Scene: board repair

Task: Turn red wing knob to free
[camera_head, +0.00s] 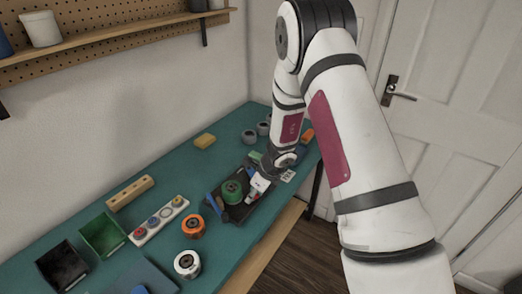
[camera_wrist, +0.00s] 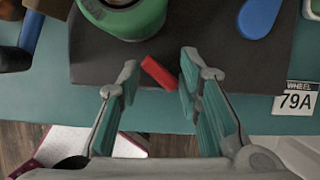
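The red wing knob (camera_wrist: 158,72) is a small slanted red bar at the edge of the dark board (camera_wrist: 190,40) in the wrist view. My gripper (camera_wrist: 160,72) is open, with one teal-padded finger on each side of the knob. The knob lies between the fingertips, and a gap shows on at least the left side. In the head view my gripper (camera_head: 258,186) is over the dark board, beside the green wheel (camera_head: 232,192). The knob cannot be made out there.
The green wheel also shows in the wrist view (camera_wrist: 125,15), close to the left finger. A blue part (camera_wrist: 258,16) lies to the right, near a "WHEEL 79A" label (camera_wrist: 295,101). An orange wheel (camera_head: 193,226) and a white wheel (camera_head: 187,264) stand on the teal bench.

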